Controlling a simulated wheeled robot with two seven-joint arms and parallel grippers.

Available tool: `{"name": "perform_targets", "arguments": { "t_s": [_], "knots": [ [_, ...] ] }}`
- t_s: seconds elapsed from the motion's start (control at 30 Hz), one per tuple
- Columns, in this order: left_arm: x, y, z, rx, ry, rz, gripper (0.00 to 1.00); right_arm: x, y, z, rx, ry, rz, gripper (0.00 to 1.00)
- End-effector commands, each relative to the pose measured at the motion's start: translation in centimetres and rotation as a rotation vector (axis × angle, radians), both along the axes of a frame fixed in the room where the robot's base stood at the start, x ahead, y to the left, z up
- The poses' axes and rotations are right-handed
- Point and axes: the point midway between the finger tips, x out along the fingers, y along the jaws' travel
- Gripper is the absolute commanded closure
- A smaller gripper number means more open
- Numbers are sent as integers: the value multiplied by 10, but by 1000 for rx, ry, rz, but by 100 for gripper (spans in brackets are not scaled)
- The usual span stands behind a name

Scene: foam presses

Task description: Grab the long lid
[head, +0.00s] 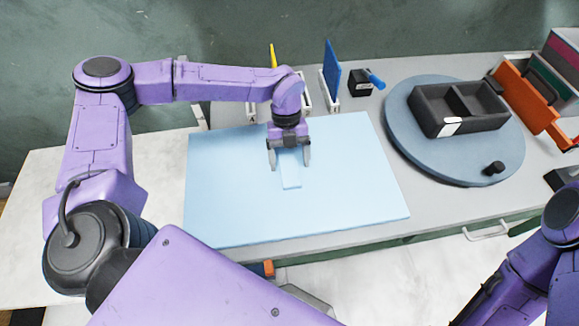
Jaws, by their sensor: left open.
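A long, light blue lid (290,172) lies on the pale blue mat (355,195) on the table. My left gripper (289,166) points down over the lid. Its two fingers are apart, one on each side of the lid, and nothing is visibly held. The far end of the lid is hidden under the gripper. I cannot tell whether the fingertips touch the mat. My right arm (515,265) shows at the lower right, but its gripper is out of view.
A round grey-blue turntable (415,153) on the right carries a dark two-compartment box (430,112). An upright blue panel (332,72), a small black block (360,86) and a yellow piece (273,56) stand behind the mat. Orange panels (525,103) stand at far right. The mat's right side is clear.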

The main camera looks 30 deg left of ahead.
Motion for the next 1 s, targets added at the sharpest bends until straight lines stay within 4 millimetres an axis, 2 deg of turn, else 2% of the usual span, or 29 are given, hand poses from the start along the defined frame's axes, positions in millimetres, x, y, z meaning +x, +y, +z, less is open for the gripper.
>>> {"name": "perform_targets", "arguments": {
  "t_s": [0.23,0.4,0.43,0.77,0.87,1.0],
  "knots": [
    [0,-1,-4,0,0,1,17,0,0,0,1,1,0,49],
    [0,-1,-3,0,0,-1,72,-1,0,0,1,1,0,49],
    [0,-1,-3,0,0,-1,80,0,0,0,1,1,0,49],
    [0,0,-1,0,0,0,80,0,0,-1,1,1,0,49],
    [0,-1,9,0,-2,-1,80,0,0,-3,1,1,0,49],
    [1,-1,39,-1,-6,1,80,0,0,-10,1,1,0,49]
  ]
}}
